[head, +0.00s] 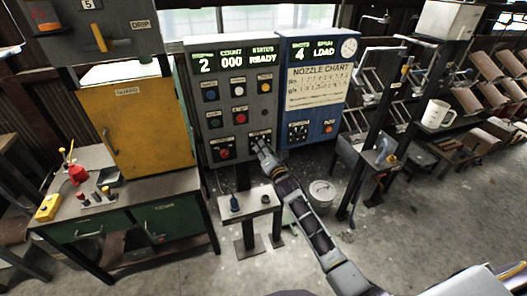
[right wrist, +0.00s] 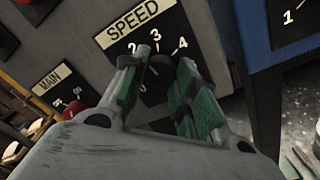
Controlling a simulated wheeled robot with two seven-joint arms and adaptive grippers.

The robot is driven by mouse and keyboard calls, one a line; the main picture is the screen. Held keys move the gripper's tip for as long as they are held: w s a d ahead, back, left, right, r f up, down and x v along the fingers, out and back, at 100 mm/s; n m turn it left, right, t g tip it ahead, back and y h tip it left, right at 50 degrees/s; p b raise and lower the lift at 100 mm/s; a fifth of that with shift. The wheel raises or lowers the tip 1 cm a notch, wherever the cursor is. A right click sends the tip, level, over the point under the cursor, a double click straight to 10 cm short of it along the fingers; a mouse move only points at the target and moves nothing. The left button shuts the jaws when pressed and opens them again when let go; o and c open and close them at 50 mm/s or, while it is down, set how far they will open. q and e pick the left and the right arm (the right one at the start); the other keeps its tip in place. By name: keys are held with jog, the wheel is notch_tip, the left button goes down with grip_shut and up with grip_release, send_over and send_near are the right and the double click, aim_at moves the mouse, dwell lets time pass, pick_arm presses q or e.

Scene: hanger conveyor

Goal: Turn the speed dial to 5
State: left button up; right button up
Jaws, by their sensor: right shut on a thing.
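The speed dial (right wrist: 158,75) is a dark knob on a black plate under a SPEED label, with 2, 3 and 4 visible around it. Other numbers are hidden by my fingers, and I cannot tell where the pointer stands. My right gripper (right wrist: 152,88), with green finger pads, is shut on the dial, one finger on each side. In the head view my right gripper (head: 262,147) reaches the lower right of the grey control panel (head: 225,125) and mostly covers the dial. The panel's display reads 2, 000 and READY. My left gripper is not in view.
A red knob (right wrist: 76,112) under a MAIN label sits left of the dial. The blue nozzle-chart panel (head: 330,115) stands close on the right. A small stand (head: 250,205) is below the panel, and a green-drawered bench (head: 130,215) is at left.

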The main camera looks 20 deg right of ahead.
jog(key=shift+a+f+m+h+p, duration=0.1)
jog(key=shift+m+h, duration=0.25)
jog(key=shift+m, duration=3.9)
jog(key=shift+f+m+h+p, duration=0.15)
jog(key=shift+m+h, duration=0.15)
jog(key=shift+m, duration=4)
jog(key=shift+a+r+m+h+p, duration=0.1)
jog(key=shift+m+h, duration=0.25)
jog(key=shift+m, duration=3.9)
jog(key=o, duration=1)
jog(key=shift+o, duration=0.2)
jog(key=shift+s, duration=0.25)
